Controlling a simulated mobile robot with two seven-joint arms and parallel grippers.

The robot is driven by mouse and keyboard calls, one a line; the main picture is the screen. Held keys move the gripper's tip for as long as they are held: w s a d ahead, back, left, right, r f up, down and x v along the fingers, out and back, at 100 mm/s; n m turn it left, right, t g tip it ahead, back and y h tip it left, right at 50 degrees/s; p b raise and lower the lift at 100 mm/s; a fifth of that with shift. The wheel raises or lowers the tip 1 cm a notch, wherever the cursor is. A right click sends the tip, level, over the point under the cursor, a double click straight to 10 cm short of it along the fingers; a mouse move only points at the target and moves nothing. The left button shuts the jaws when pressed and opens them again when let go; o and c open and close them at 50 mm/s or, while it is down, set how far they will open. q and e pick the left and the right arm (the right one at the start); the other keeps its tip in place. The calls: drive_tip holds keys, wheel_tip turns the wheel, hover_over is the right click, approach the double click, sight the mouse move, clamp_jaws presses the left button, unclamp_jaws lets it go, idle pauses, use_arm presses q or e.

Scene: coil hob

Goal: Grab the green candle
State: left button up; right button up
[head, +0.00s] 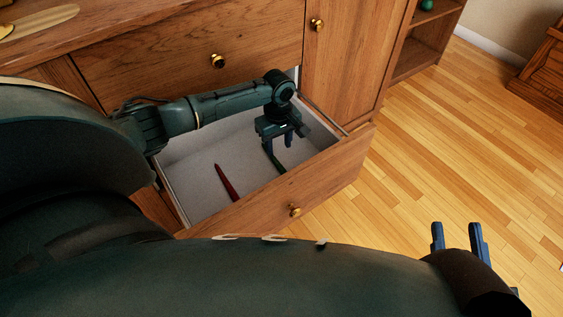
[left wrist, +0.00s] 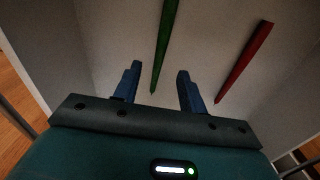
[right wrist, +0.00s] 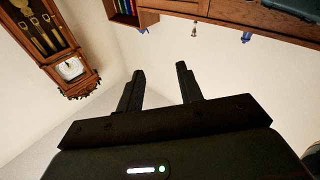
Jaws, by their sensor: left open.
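The green candle (head: 271,156) lies in the open drawer, partly hidden by my left gripper in the head view. In the left wrist view the green candle (left wrist: 165,42) is long and thin, with its tapered end between the lines of the two fingers. My left gripper (head: 278,147) is open and empty, reaching down into the drawer over the candle. Its blue fingers also show in the left wrist view (left wrist: 158,82). My right gripper (head: 457,230) is open and empty, outside the drawer over the floor side; its fingers show in the right wrist view (right wrist: 160,75).
A red candle (head: 226,182) lies in the same drawer, also in the left wrist view (left wrist: 245,60). The drawer front (head: 310,185) and side walls surround the candles. The wooden cabinet (head: 180,50) stands behind. Clear floor (head: 430,130) lies to the right.

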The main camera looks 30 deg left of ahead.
use_arm(q)
wheel_tip(320, 180, down, 3)
drive_tip(key=shift+r+b, duration=0.1)
drive_tip(key=shift+b, duration=0.35)
drive_tip(key=f+b, duration=0.3)
drive_tip(key=f, duration=0.1)
drive_tip(key=shift+s+d, duration=0.25)
drive_tip(key=shift+d, duration=0.15)
drive_tip(key=shift+f+b, duration=0.3)
drive_tip(key=shift+f, duration=0.35)
drive_tip(key=shift+r, duration=0.1)
clamp_jaws()
use_arm(e)
drive_tip(key=shift+w+a+r+t+y, duration=0.25)
drive_tip(key=shift+a+t+y, duration=0.1)
drive_tip(key=shift+y, duration=0.35)
